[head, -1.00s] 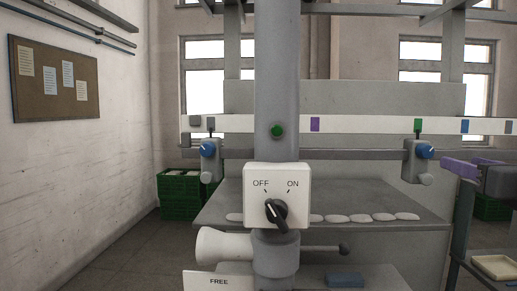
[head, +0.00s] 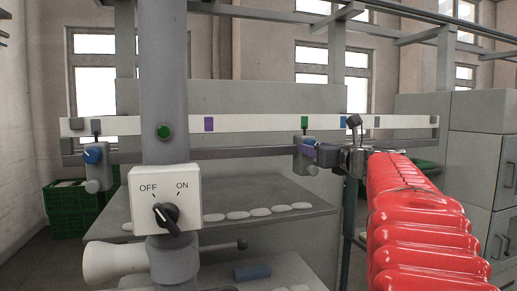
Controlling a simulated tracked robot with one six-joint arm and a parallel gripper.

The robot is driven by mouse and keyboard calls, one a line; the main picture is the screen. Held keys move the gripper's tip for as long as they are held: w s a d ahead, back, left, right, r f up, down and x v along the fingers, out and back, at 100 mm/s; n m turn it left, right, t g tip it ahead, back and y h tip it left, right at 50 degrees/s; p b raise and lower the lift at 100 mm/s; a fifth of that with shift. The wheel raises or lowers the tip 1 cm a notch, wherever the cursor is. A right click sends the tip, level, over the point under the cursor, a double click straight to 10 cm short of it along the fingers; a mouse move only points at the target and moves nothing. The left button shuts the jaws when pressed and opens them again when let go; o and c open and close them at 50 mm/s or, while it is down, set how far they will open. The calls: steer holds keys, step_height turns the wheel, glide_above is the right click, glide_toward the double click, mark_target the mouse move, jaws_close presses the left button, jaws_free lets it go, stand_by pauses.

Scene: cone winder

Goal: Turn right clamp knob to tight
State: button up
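The right clamp (head: 300,166) is a grey block hanging on the grey rail below the white scale bar. Its blue knob (head: 309,142) faces right and is partly covered, so its pointer cannot be read. My gripper (head: 314,152) comes in from the right and is at the knob. The left clamp (head: 98,172) has a like blue knob (head: 93,154) with a white mark.
A white switch box (head: 148,212) marked OFF and ON is on the grey column (head: 163,70) at front left. A grey shelf (head: 300,196) bears several pale oval pieces. Grey cabinets (head: 478,165) stand at right. A green crate (head: 68,222) stands at left.

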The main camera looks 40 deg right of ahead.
steer(key=shift+w+d, duration=0.1)
steer(key=shift+w, duration=0.25)
steer(key=c, duration=0.9)
steer(key=shift+a, duration=0.2)
steer(key=shift+c, duration=0.7)
steer(key=shift+d, duration=0.2)
